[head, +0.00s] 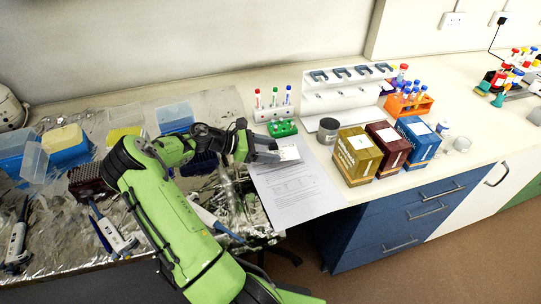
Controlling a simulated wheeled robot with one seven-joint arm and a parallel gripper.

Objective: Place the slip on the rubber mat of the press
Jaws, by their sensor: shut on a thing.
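My gripper (266,150) is above the near edge of the white counter, at the top of a printed paper sheet. It is shut on a small pale slip (289,152) that sticks out to the right of the fingers. The slip is held over or close to the sheet; I cannot tell whether it touches it. I cannot make out a press or a rubber mat in this view.
The printed sheet (300,194) lies flat on the counter. A green tube rack (282,129), a dark jar (328,131), a white pipette stand (347,91) and an ochre box (357,157) stand around it. Foil with tip boxes covers the left bench.

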